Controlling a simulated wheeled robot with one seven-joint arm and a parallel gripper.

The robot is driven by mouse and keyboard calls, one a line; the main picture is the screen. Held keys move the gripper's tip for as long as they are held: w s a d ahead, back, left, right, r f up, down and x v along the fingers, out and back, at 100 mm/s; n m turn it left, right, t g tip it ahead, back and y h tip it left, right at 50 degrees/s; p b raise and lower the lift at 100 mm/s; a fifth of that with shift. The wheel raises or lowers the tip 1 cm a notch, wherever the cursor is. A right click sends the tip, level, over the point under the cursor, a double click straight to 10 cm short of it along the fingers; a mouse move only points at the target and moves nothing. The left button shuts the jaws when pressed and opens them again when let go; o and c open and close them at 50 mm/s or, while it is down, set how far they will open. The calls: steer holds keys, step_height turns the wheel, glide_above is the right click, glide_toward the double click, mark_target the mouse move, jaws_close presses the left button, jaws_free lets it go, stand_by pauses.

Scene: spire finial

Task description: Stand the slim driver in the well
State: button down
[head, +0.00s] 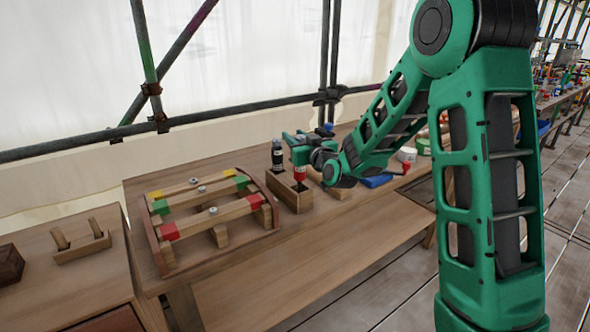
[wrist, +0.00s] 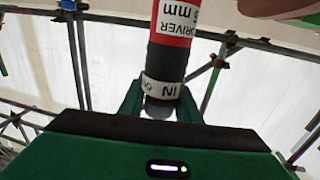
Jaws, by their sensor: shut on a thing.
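My gripper (head: 299,153) is over the wooden block (head: 289,194) at the back middle of the bench in the head view. It is shut on a red and black driver, whose red part (head: 300,174) shows below it, roughly upright at the block's right half. In the wrist view the driver (wrist: 170,45) has white labels reading "DRIVER", "6 MM" and "IN", and it sits between the green fingers (wrist: 160,103). A dark driver-like thing with a white band (head: 277,157) stands at the block's left end. I cannot tell whether the held driver's lower end is inside a well.
A wooden rack (head: 212,212) with red, green and yellow-marked bars stands left of the block. A blue item (head: 376,181) and a white-topped pot (head: 406,155) lie to the right. The bench front is clear. A separate table (head: 75,275) is at left.

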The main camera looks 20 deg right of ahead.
mark_target(300, 169)
steer(key=shift+f, duration=2.85)
steer(key=c, duration=1.3)
jaws_free()
steer(key=shift+f, duration=0.15)
